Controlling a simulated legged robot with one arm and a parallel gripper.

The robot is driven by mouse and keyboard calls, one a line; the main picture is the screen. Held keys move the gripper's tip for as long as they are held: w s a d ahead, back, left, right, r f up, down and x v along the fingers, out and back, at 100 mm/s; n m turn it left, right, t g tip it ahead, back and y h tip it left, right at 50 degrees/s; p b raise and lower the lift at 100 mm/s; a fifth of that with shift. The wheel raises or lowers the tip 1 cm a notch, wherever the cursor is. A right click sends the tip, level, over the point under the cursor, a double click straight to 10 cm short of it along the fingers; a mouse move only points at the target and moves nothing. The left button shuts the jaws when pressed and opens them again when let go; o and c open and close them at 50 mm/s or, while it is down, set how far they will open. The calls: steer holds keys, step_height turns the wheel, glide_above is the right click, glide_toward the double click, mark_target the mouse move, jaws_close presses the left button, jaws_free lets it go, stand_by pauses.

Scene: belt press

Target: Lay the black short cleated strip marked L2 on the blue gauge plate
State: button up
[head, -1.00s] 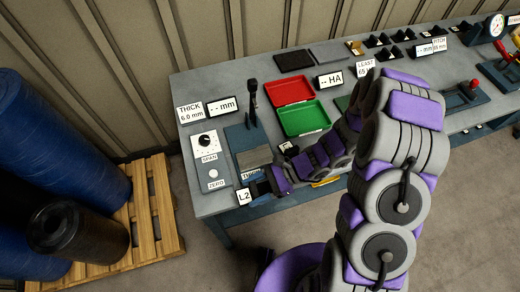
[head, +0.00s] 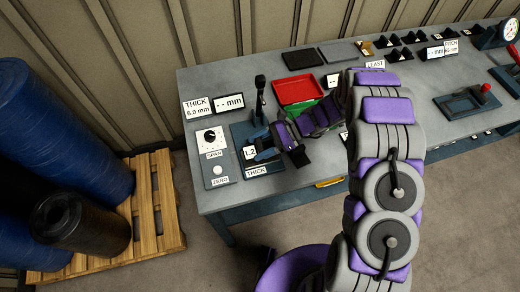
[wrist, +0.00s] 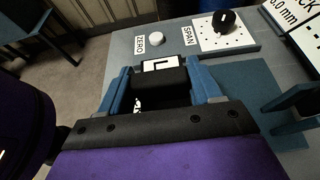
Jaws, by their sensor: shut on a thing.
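My gripper (head: 267,147) is shut on the black cleated strip (wrist: 158,80), which lies between its two blue fingers in the wrist view. The strip's white tag, marked L2 (head: 250,152), sticks out at the left in the head view; only part of the tag's marking shows in the wrist view. Whether the strip touches the plate cannot be told.
A black post with a lever (head: 260,98) rises at the plate's back. The SPAN and ZERO panel (head: 213,157) lies to the left, with a "-- mm" display (head: 227,104) behind. A red tray (head: 296,90) and a green tray (head: 301,108) are to the right.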

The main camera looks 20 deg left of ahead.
mark_target(267, 147)
steer(key=shift+w, duration=0.2)
steer(key=shift+f, duration=0.35)
step_height(267, 147, down, 3)
steer(key=shift+b, duration=0.45)
steer(key=shift+r, duration=0.1)
steer(key=o, duration=1.2)
steer(key=p+v, duration=0.2)
steer(key=v, duration=1)
